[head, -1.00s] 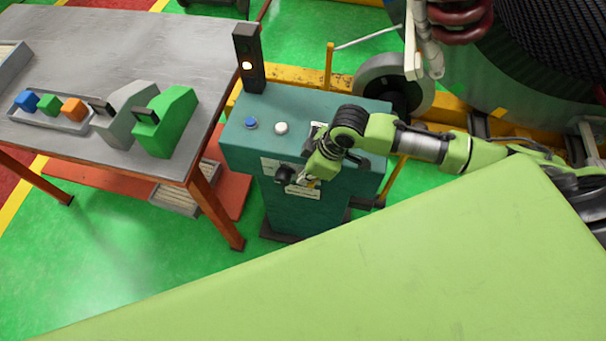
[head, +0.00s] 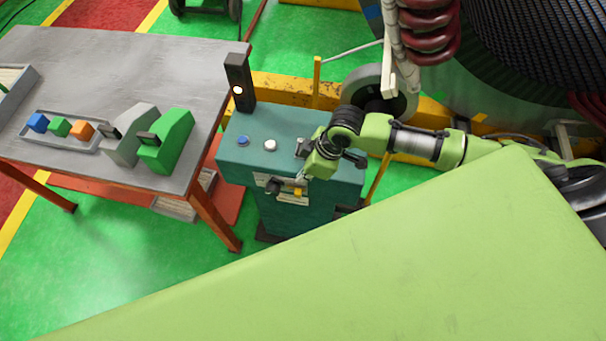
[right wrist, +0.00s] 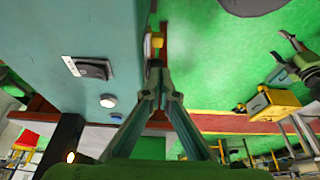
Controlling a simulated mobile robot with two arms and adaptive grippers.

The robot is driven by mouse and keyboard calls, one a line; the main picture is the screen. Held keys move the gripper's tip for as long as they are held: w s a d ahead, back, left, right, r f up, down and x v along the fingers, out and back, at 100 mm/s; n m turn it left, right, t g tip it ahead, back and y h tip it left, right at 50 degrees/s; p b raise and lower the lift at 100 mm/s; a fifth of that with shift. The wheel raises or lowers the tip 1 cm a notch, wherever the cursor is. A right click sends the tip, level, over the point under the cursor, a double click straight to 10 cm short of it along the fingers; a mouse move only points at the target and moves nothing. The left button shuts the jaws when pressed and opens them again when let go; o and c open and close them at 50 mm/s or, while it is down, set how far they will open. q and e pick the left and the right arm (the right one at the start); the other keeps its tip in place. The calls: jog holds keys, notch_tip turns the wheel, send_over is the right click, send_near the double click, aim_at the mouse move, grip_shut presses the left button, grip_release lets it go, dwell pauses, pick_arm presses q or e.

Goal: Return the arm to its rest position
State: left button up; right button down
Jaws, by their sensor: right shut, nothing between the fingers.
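My right arm reaches in from the right in the head view. Its green wrist is bent over the right part of the teal console (head: 235,160). My right gripper (right wrist: 158,72) is shut and empty, its two fingers meeting at the tips in the right wrist view. In the head view its fingers are small and hard to make out by the console's front. A small yellow part (head: 299,190) shows on the console front; a yellow piece (right wrist: 155,40) also shows just beyond the fingertips. I cannot tell whether they touch. My left gripper is not in view.
The console top carries a blue button (head: 243,141) and a white button (head: 270,145). A grey table (head: 150,60) with colored blocks stands left. A large coil machine (head: 520,50) stands at back right.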

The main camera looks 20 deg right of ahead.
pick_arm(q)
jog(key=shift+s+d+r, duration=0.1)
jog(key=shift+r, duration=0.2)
pick_arm(e)
jog(key=shift+s+d+r, duration=0.1)
jog(key=shift+r, duration=0.2)
